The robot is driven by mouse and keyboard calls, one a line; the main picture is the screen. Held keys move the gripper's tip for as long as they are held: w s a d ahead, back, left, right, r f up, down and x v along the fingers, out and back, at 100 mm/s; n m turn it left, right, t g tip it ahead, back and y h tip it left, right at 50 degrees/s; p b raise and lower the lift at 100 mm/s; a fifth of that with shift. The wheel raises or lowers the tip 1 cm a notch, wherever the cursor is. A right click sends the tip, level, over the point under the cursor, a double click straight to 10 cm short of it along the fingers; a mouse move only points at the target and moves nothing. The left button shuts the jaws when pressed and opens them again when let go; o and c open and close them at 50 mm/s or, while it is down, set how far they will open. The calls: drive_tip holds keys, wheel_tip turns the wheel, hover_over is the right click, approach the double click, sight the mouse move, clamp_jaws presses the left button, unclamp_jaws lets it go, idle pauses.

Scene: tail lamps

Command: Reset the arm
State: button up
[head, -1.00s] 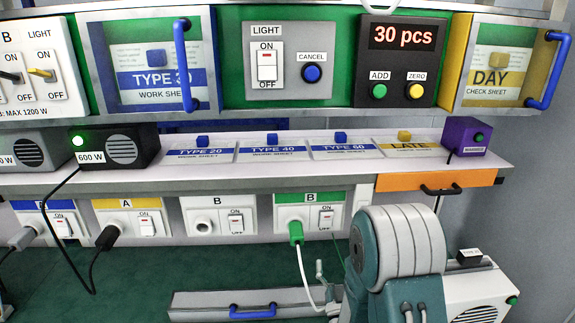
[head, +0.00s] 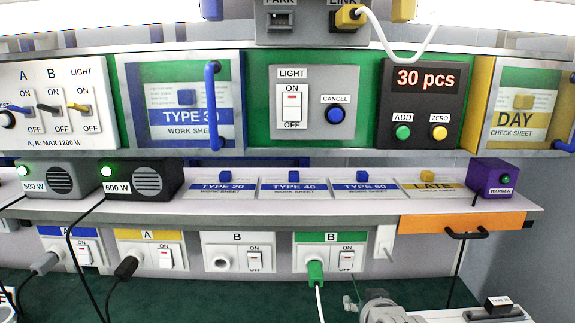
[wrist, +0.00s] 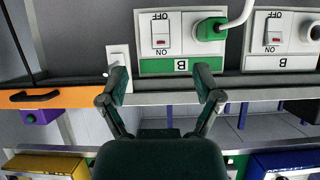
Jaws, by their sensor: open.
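My gripper (wrist: 162,82) is open and empty in the wrist view, with its two dark fingers apart. The wrist view is upside down. Beyond the fingers is a B socket panel with a green plug (wrist: 208,29) in it and a switch (wrist: 161,33). A small white wall switch (wrist: 118,65) shows near the left finger. In the head view the green plug (head: 315,272) sits in the right B socket.
An orange drawer (head: 461,223) with a dark handle lies at the right under the shelf (head: 300,208). The shelf bears work sheets, a purple warmer box (head: 495,177) and two lamp-lit boxes (head: 143,179). Cables hang at the lower left.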

drive_tip(key=s+r+g, duration=0.2)
drive_tip(key=s+g, duration=0.4)
drive_tip(key=s, duration=1.3)
drive_tip(key=shift+s+r, duration=0.25)
drive_tip(key=shift+s, duration=0.05)
